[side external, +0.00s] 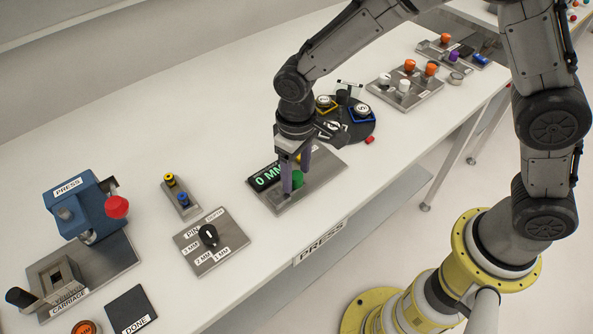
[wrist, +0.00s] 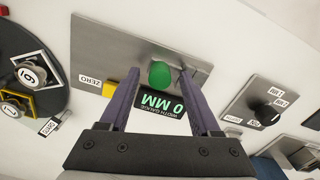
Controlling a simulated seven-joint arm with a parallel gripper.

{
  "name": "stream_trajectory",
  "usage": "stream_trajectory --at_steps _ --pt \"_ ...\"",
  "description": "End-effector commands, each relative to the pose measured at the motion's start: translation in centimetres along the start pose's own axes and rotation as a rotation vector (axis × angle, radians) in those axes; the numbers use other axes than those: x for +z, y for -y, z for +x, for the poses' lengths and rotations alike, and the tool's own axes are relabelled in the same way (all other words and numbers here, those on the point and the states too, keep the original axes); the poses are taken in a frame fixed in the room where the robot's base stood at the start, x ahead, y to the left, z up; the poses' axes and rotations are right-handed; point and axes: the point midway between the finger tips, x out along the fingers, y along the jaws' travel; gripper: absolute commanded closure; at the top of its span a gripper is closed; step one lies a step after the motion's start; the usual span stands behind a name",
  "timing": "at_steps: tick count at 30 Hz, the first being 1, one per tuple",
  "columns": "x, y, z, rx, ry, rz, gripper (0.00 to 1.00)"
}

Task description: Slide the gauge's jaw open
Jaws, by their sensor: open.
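The width gauge (side external: 268,177) is a dark box with a green "0 MM" readout on a grey metal plate (side external: 325,172). Its readout also shows in the wrist view (wrist: 165,104), upside down. A green knob (wrist: 160,75) sits by the gauge; it shows in the side view (side external: 298,178) partly behind my fingers. My gripper (wrist: 160,76) is open, with its two purple fingers on either side of the green knob. In the side view my gripper (side external: 298,185) points down over the plate. Whether the fingers touch the knob cannot be told.
A yellow ZERO button (wrist: 109,90) is on the same plate. A dial plate (side external: 208,240), a two-button block (side external: 181,198) and a blue press (side external: 82,208) stand to the left. Bare white table lies between.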

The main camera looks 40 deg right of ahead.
Motion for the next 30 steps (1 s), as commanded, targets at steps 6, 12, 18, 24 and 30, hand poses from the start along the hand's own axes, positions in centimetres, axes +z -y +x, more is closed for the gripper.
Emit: stream_trajectory --at_steps 6,12,18,24,30 --pt "0.03 -0.01 0.47 0.000 0.001 0.000 0.36" --pt "0.03 -0.01 0.44 0.000 0.001 0.000 0.47" --pt "0.03 0.00 0.42 0.000 0.001 0.000 0.83" --pt "0.02 0.00 0.40 0.000 0.000 0.000 1.00" --pt "0.01 0.01 0.38 0.000 0.000 0.000 1.00"
